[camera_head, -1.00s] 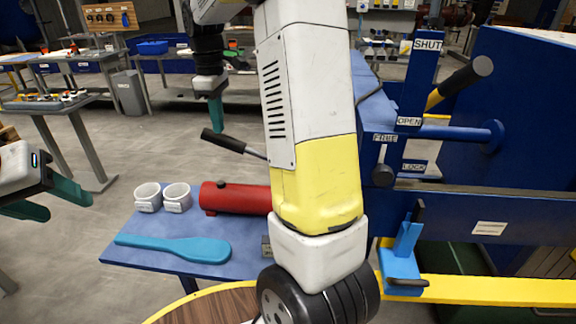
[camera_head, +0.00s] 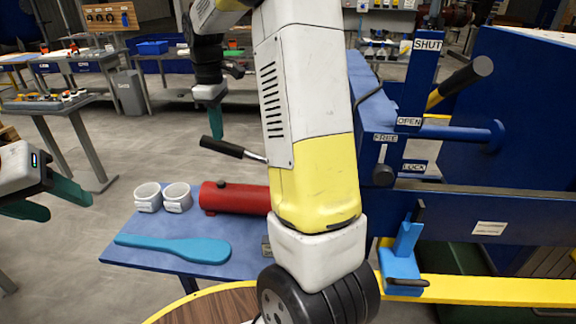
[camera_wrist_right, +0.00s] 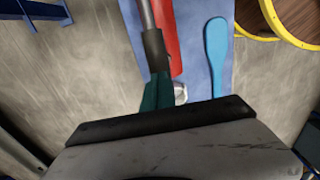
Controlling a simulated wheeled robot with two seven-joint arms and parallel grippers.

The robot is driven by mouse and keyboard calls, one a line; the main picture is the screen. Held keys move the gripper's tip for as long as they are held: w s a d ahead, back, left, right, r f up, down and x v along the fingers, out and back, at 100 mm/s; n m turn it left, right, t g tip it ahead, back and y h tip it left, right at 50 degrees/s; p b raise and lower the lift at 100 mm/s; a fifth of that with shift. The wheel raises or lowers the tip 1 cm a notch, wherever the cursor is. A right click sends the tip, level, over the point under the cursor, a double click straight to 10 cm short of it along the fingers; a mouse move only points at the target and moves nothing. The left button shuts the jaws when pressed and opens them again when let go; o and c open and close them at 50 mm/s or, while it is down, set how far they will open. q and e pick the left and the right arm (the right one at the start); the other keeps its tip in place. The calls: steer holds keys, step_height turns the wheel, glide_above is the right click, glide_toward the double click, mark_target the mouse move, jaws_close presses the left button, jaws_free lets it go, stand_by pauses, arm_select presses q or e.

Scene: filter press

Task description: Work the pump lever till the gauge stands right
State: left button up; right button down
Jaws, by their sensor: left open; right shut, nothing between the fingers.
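The red pump (camera_head: 236,198) lies on the blue table. Its lever (camera_head: 222,147), with a black grip, rises to the left and also shows in the right wrist view (camera_wrist_right: 155,50). My right gripper (camera_head: 217,128) points down, its teal fingers shut and empty, with the tips at or just above the black grip. In the right wrist view the fingers (camera_wrist_right: 157,94) meet the end of the grip; whether they touch it I cannot tell for sure. My left gripper (camera_head: 50,200) is open and empty at the left edge. No gauge can be made out.
Two white cups (camera_head: 162,197) and a turquoise paddle (camera_head: 175,247) are on the blue table (camera_head: 130,229). The blue press with SHUT, OPEN, FREE and LOCK labels stands at right. My right arm covers the middle of the head view.

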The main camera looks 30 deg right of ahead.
mark_target(217, 151)
steer(key=f, duration=0.4)
steer(key=a+f, duration=0.1)
steer(key=f, duration=0.2)
steer(key=shift+w, duration=0.25)
steer(key=r, duration=0.3)
steer(key=d+r, duration=0.1)
steer(key=r, duration=0.6)
steer(key=shift+s+d, duration=0.15)
steer(key=shift+s, duration=0.25)
steer(key=f, duration=0.6)
steer(key=w+a+f, duration=0.1)
steer(key=f, duration=0.3)
steer(key=shift+a, duration=0.1)
steer(key=r, duration=0.6)
steer(key=s+d+r, duration=0.1)
steer(key=r, duration=0.3)
steer(key=shift+d, duration=0.1)
